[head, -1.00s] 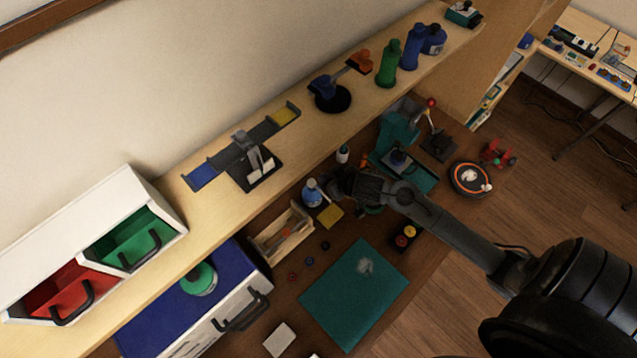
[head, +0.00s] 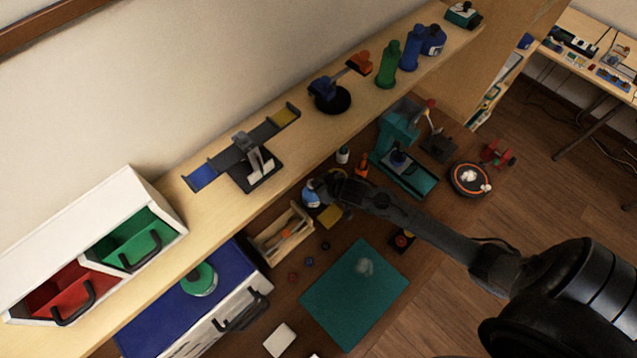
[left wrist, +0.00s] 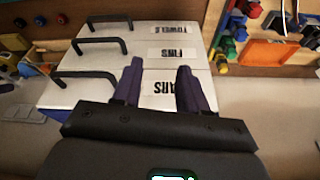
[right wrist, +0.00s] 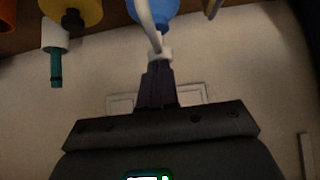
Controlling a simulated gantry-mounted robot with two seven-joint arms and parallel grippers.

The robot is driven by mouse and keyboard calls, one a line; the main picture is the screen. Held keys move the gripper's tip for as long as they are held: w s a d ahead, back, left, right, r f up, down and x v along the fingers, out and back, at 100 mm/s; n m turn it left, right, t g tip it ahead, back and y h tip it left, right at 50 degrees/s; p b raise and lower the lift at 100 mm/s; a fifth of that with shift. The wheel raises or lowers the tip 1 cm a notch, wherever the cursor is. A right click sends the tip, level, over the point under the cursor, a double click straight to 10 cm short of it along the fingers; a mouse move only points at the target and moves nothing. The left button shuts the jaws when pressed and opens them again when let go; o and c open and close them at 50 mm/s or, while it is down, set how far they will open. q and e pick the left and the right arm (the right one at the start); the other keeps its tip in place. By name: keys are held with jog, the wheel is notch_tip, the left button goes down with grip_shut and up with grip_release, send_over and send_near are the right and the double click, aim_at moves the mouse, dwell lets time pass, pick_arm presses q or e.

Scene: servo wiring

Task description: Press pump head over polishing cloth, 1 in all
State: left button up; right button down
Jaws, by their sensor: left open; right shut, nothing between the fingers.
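A blue pump bottle (head: 310,196) stands on the bench beside a yellow cloth (head: 331,217), which looks like the polishing cloth. My right gripper (head: 318,184) is shut and empty, at the top of the bottle and partly hiding it. In the right wrist view, the shut fingertips (right wrist: 159,68) are at the white pump head (right wrist: 158,52), with the blue bottle (right wrist: 165,8) beyond. I cannot tell if they touch or press it. My left gripper (left wrist: 157,82) is open and empty, over a white drawer unit in its wrist view; it is not in the head view.
A wooden tray (head: 281,238) stands left of the cloth. A green mat (head: 356,293) lies in front. A teal press (head: 397,140) and an orange-ringed round object (head: 469,179) are to the right. A long shelf (head: 225,140) runs behind. Drawer handles (left wrist: 88,83) show in the left wrist view.

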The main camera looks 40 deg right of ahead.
jog(key=shift+f, duration=0.1)
jog(key=shift+f, duration=0.9)
jog(key=shift+s, duration=0.1)
notch_tip(320, 180, up, 5)
jog(key=p, duration=0.5)
jog(key=b+v, duration=0.1)
jog(key=v, duration=0.8)
jog(key=shift+s, duration=0.2)
